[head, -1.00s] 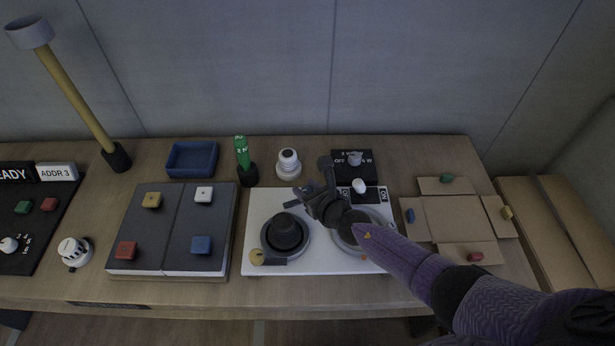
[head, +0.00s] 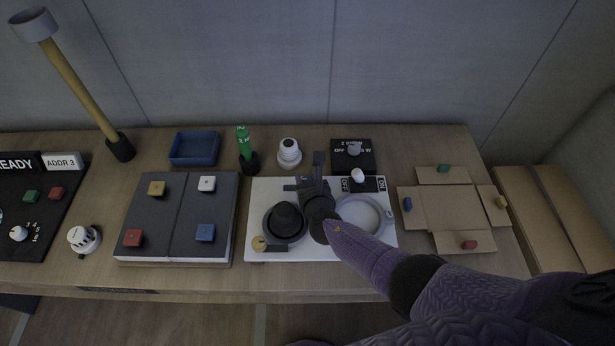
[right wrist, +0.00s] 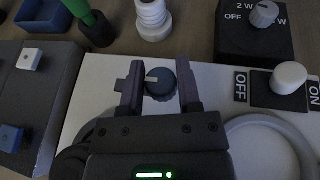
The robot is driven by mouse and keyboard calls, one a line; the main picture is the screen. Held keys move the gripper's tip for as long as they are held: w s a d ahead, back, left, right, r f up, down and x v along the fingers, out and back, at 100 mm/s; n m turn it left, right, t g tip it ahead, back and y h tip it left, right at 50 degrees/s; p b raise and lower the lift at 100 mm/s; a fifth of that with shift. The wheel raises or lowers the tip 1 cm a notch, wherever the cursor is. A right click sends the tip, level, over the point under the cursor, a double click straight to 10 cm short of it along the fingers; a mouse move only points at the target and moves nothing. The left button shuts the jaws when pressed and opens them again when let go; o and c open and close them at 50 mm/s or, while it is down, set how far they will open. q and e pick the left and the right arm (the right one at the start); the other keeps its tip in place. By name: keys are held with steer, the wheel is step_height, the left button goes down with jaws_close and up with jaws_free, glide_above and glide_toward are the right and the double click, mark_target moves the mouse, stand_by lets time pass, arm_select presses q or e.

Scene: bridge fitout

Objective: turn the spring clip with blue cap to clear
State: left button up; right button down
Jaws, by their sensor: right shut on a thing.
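The spring clip's round dark blue cap (right wrist: 160,84), with a pale mark on top, shows in the right wrist view at the back of a white board (head: 257,198). A short dark bar (right wrist: 121,86) sticks out to its left, partly behind my finger. My right gripper (right wrist: 161,88) is shut on the blue cap, one finger on each side. In the head view my right gripper (head: 310,187) and wrist hide the cap. My left gripper is not in view.
The board also holds a black round piece in a grey ring (head: 286,221), an empty ring (head: 362,215), a yellow-capped clip (head: 259,243) and a white ON/OFF switch (head: 358,175). A white ribbed knob (head: 289,152) and a green-handled tool (head: 244,148) stand behind.

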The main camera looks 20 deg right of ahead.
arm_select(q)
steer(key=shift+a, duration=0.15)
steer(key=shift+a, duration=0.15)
arm_select(e)
steer(key=shift+c, duration=1.5)
jaws_free()
steer(key=shift+s+r, duration=0.15)
steer(key=shift+r, duration=0.05)
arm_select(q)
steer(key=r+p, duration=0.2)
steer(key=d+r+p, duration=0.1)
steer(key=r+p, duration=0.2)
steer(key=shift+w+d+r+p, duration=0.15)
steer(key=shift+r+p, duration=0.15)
arm_select(e)
steer(key=v, duration=0.9)
steer(key=shift+s, duration=0.3)
